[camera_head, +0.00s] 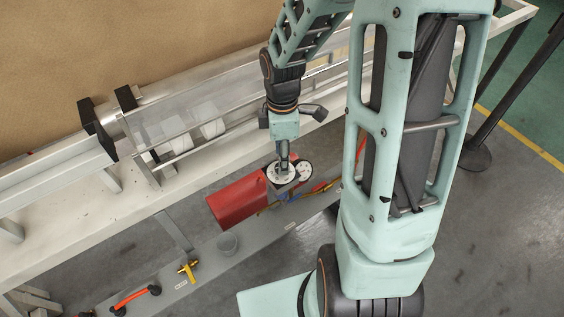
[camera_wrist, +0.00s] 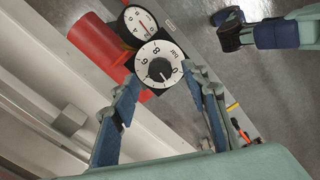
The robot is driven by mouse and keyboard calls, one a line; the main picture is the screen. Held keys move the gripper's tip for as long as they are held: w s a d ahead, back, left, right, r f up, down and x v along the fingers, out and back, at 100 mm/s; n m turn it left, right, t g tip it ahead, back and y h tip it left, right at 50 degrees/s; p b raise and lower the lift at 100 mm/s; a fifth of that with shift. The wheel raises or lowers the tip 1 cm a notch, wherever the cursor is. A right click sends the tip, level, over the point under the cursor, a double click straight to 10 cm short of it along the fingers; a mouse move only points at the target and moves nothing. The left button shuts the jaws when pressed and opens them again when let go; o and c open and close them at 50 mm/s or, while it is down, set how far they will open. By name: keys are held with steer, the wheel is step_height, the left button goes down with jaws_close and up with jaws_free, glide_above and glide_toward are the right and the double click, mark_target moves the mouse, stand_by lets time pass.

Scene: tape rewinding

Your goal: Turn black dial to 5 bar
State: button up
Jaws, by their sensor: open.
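The black dial (camera_wrist: 158,67) is a round knob in the middle of a white numbered disc. The disc shows 0, 6, 8 and "bar" in the wrist view; I cannot read the setting surely. In the head view, the white disc (camera_head: 279,177) lies under my gripper (camera_head: 283,158), which partly covers it. In the wrist view, my gripper (camera_wrist: 162,79) is open and empty, its fingers on either side of the disc's near edge. I cannot tell whether they touch it. A white gauge (camera_wrist: 140,22) with a red needle is beside the disc and also shows in the head view (camera_head: 304,171).
A red cylinder (camera_head: 235,201) lies behind the dial. Coloured cables (camera_head: 318,187) run to its right. A pale bench frame (camera_head: 100,205) runs alongside.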

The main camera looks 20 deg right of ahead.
steer(key=shift+f, duration=1.6)
jaws_close()
